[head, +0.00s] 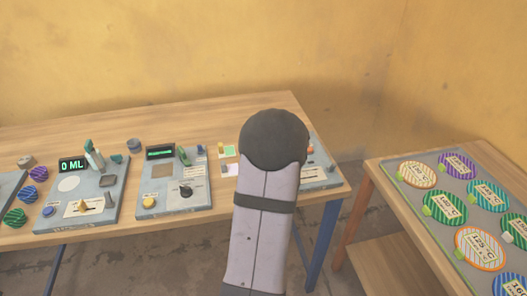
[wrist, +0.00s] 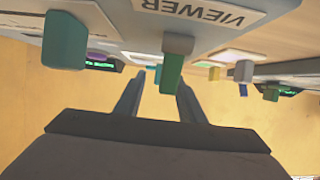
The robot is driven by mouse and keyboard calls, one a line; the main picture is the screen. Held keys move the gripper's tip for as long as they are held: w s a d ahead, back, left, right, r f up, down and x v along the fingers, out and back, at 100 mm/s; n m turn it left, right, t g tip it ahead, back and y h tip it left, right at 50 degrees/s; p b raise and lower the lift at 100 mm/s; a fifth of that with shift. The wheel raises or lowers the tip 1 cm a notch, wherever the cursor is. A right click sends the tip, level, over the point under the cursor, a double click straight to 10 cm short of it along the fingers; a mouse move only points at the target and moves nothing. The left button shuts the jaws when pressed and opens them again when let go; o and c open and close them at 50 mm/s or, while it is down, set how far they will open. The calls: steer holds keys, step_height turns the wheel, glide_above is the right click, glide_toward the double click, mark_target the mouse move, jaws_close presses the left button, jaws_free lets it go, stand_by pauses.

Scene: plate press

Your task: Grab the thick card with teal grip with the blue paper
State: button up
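A teal block (wrist: 65,40) stands out from a grey panel at the upper left of the wrist view, left of the fingers. In the head view, a pale card with a green patch (head: 229,152) lies on the wooden table left of my arm. I cannot tell which piece is the thick card, and no blue paper shows clearly.
Grey device panels (head: 178,190) with knobs line the wooden table (head: 190,112). A second table at right holds a grey tray (head: 436,172) of striped discs. The table's back strip is clear.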

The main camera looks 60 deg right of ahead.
steer(key=shift+x, duration=1.3)
jaws_close()
step_height(320, 180, up, 10)
steer(key=p, duration=0.1)
